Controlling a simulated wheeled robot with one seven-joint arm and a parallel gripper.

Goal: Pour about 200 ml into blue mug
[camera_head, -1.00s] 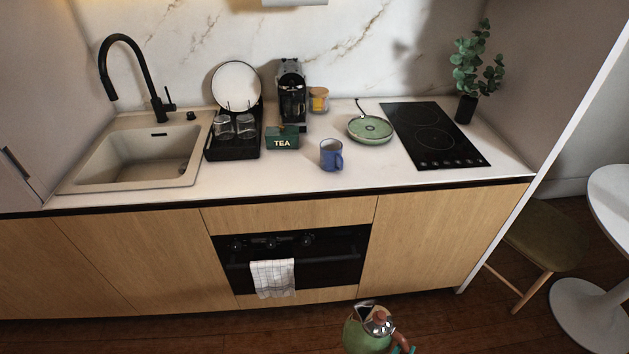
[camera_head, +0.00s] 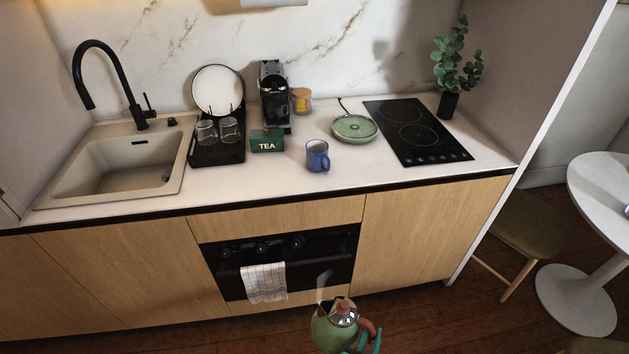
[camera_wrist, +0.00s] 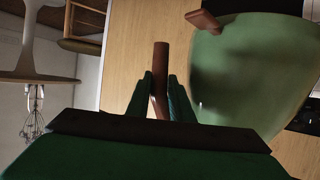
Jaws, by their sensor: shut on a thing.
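The blue mug (camera_head: 317,157) stands upright near the counter's front edge, its handle to the right. What is inside it cannot be told. A green kettle (camera_head: 329,331) with a metal lid is at the bottom of the head view, in front of the oven and well short of the mug. Its green body (camera_wrist: 255,75) fills the right of the wrist view. My gripper (camera_head: 370,341) is shut on the kettle's brown handle; its two fingers (camera_wrist: 161,97) sit either side of that handle in the wrist view. The kettle looks roughly upright.
A green TEA box (camera_head: 267,142) stands left of the mug, and a green pan (camera_head: 354,128) lies behind it to the right. A cooktop (camera_head: 418,133) is at the right, a sink (camera_head: 115,168) at the left. The counter front around the mug is clear.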

